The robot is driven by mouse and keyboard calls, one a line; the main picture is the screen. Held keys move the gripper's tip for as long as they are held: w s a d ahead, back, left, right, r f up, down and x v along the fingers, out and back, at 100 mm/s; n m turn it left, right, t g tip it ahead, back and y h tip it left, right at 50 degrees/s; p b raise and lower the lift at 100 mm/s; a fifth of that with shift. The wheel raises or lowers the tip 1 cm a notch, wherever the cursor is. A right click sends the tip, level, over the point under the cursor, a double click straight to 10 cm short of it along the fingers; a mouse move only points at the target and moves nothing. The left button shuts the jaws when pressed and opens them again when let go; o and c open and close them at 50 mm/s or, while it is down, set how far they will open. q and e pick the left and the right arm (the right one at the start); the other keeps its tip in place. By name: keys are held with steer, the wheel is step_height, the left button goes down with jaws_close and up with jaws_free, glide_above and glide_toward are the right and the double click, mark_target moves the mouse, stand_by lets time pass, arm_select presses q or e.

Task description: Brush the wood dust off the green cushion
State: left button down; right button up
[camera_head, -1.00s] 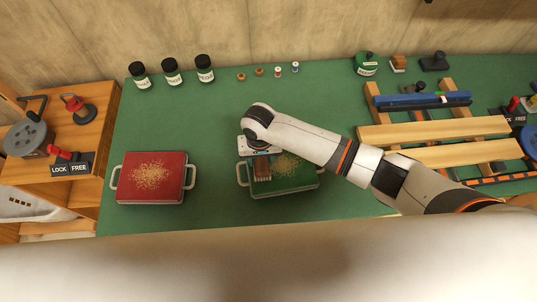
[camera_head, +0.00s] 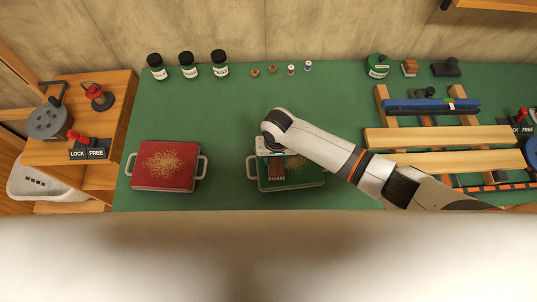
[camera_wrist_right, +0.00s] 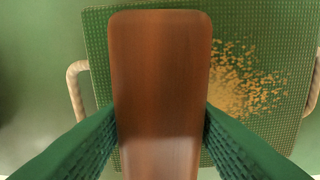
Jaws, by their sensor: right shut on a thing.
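The green cushion (camera_head: 308,180), a flat pad with side handles, lies on the green bench. Tan wood dust (camera_head: 297,163) lies on its upper right part, partly hidden by my arm in the head view. My right gripper (camera_head: 271,153) is over the cushion's left part, shut on a wooden-handled brush (camera_head: 277,171). In the right wrist view the brush handle (camera_wrist_right: 160,70) is between the two green fingers (camera_wrist_right: 160,122), left of the dust (camera_wrist_right: 243,80) on the cushion (camera_wrist_right: 270,28). The bristle tips' contact cannot be made out. My left gripper is not in view.
A red cushion (camera_head: 165,182) with wood dust (camera_head: 170,163) lies to the left. Dark jars (camera_head: 190,65) and small spools (camera_head: 291,70) stand at the back. A wooden rack (camera_head: 440,137) fills the right. The bench between jars and cushions is clear.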

mark_target(267, 169)
steer(key=shift+d, duration=0.55)
steer(key=shift+w+d+r+p, duration=0.1)
steer(key=shift+d+p, duration=0.55)
steer(key=shift+w+d+p, duration=0.15)
steer(key=shift+d+p, duration=0.3)
steer(key=shift+d, duration=0.45)
steer(key=shift+w+d+p, duration=0.1)
steer(key=shift+d+p, duration=0.35)
steer(key=shift+d, duration=0.45)
steer(key=shift+d+f, duration=0.2)
steer(key=shift+d, duration=0.75)
steer(key=shift+w+d, duration=0.2)
steer(key=shift+d, duration=1.5)
steer(key=shift+s+r, duration=0.15)
steer(key=shift+s, duration=0.55)
steer(key=shift+s+a, duration=0.15)
steer(key=shift+a, duration=1.6)
steer(key=shift+s+a+f, duration=0.1)
steer(key=shift+s+a, duration=0.05)
steer(key=shift+a, duration=0.7)
steer(key=shift+s+a+f, duration=0.1)
steer(key=shift+s+a, duration=0.1)
steer(key=shift+a, duration=0.65)
steer(key=shift+s+a, duration=0.15)
steer(key=shift+a, duration=0.7)
steer(key=shift+s+a+r, duration=0.1)
steer(key=shift+a, duration=1.25)
steer(key=shift+a+r, duration=0.1)
steer(key=shift+a, duration=1.25)
steer(key=shift+d, duration=0.1)
